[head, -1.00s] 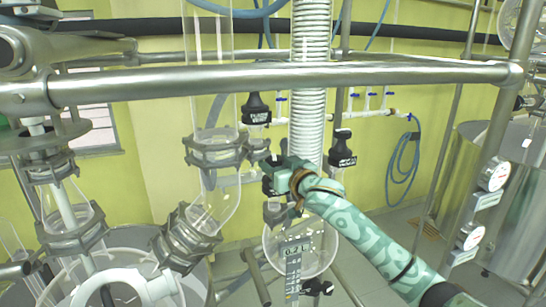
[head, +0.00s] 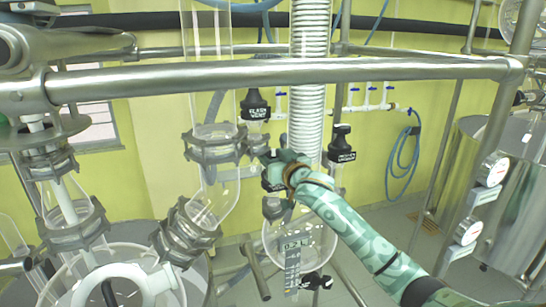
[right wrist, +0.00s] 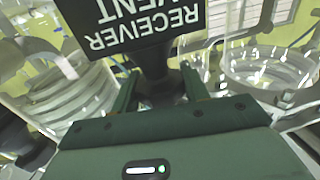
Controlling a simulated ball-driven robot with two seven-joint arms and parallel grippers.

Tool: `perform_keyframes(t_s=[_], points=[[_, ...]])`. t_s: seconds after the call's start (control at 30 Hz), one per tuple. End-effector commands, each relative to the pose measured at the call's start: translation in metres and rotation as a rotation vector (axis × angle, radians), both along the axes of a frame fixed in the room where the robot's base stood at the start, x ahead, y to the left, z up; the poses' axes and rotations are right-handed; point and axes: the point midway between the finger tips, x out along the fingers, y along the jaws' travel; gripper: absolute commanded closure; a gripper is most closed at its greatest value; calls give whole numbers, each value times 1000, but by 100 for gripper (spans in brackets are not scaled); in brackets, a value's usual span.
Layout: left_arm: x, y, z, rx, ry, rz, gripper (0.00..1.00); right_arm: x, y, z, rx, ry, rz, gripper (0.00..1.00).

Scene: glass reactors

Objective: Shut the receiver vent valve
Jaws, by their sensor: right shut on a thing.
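The receiver vent valve (right wrist: 160,75) has a black handle and a black tag reading RECEIVER VENT, upside down in the right wrist view. In the head view its dark handle and tag (head: 272,184) show beside the glass, partly hidden by my gripper. My right gripper (head: 277,163) is green and shut on this handle, one finger on each side. The fingers also show in the right wrist view (right wrist: 160,90). The round glass receiver (head: 315,248) with a scale hangs just below. My left gripper is not in view.
Two more black tagged valve handles stand close by, one at the upper left (head: 256,105) and one to the right (head: 341,148). A steel rail (head: 300,74) crosses above my gripper. The white coiled column (head: 308,110) stands directly behind. Pressure gauges (head: 494,170) are at the right.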

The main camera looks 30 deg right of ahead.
Motion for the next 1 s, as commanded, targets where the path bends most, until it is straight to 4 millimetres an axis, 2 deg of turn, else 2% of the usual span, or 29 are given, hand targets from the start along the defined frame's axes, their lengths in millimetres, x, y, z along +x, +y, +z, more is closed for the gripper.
perform_keyframes(t_s=[0.23, 0.37, 0.7, 1.0], points=[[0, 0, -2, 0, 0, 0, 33, 0, 2, -2, 12, 1, -154, 78], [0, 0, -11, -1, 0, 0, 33, 1, 2, -4, 13, 1, -267, 78], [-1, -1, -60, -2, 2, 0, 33, 1, 1, -8, 8, 1, -551, 78], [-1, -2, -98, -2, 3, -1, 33, 0, 0, -6, 3, 2, -718, 78]])
